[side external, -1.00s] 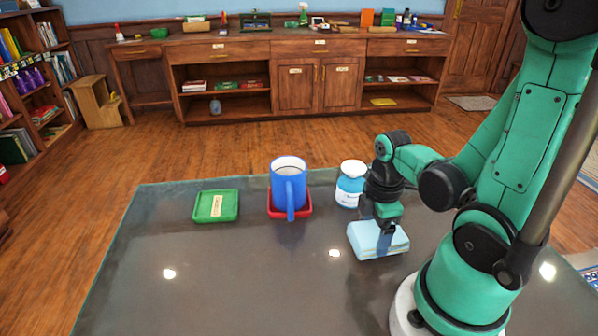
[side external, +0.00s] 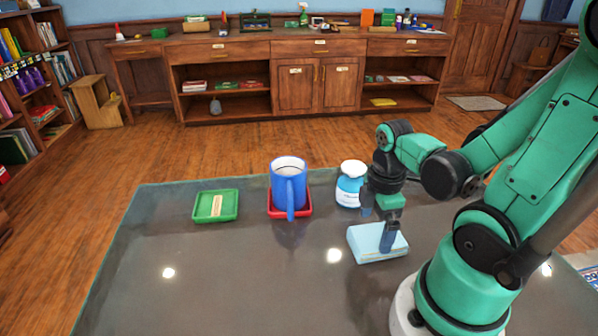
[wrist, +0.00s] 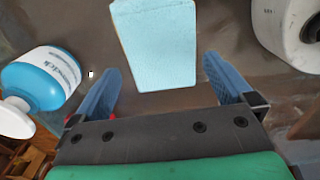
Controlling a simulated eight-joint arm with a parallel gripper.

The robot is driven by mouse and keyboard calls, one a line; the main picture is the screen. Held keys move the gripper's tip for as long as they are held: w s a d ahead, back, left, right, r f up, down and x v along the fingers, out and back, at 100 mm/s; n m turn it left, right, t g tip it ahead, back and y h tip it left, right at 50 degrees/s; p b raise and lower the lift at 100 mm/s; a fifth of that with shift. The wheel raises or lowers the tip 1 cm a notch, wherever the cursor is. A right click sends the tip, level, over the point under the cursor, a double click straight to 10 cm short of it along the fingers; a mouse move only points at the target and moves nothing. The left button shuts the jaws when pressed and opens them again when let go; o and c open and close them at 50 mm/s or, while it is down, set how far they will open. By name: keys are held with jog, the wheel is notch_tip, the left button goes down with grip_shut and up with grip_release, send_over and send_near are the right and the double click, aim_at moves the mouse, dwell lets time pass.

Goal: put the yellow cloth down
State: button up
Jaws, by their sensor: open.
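A folded light-blue cloth or pad (side external: 365,243) lies flat on the dark table; I see no yellow cloth on the table. In the wrist view the pale blue piece (wrist: 155,40) lies ahead of the fingertips, roughly centred between them. My gripper (side external: 378,220) is open and empty, with its blue-grey fingers spread wide. In the side view one finger overlaps the right part of the cloth; whether it touches cannot be told. The wrist view shows both fingers of my gripper (wrist: 160,76) apart from the cloth's visible edges.
A white and blue bottle (side external: 351,186) stands close behind the cloth. A blue mug (side external: 288,176) stands on a red tray (side external: 304,211), and a green tray (side external: 230,206) is farther left. The table's (side external: 230,285) front left is clear. A yellow flat item (side external: 383,101) lies on a cabinet shelf.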

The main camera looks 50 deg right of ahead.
aim_at(372, 236)
jog(key=shift+r, duration=1.65)
jog(key=shift+a+r, duration=0.1)
jog(key=shift+r, duration=0.05)
jog(key=w+a+r+m+t, duration=0.6)
jog(key=w+a+m+t, duration=0.1)
jog(key=w, duration=0.4)
jog(key=shift+a+r+m, duration=0.4)
jog(key=shift+a+m, duration=0.3)
jog(key=shift+m, duration=0.5)
